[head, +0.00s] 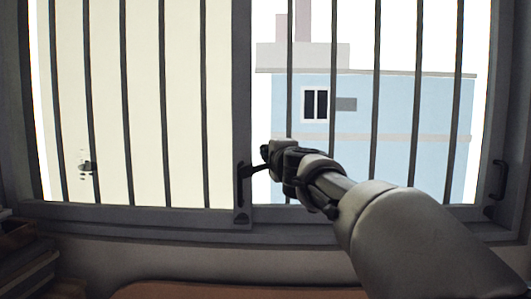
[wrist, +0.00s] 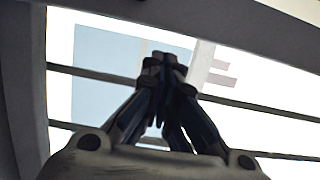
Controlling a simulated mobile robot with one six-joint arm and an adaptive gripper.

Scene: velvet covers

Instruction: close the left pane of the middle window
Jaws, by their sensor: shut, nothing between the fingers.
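The window fills the head view, with a dark frame and vertical bars. Its left pane (head: 243,60) shows a cream wall behind the bars, and its right side shows a blue building. A dark handle (head: 243,178) sits low on the upright between the two halves. My gripper (head: 266,152) reaches in from the lower right, and its tip is just right of this handle; I cannot tell whether they touch. In the wrist view the fingers of my gripper (wrist: 165,64) are together and empty, with bars and the blue building behind. How far the pane stands open is unclear.
A second handle (head: 499,180) is on the right edge of the window. The sill (head: 130,222) runs along the bottom. An orange-brown rounded surface (head: 220,290) lies below it, and dark stacked items (head: 25,262) stand at the lower left.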

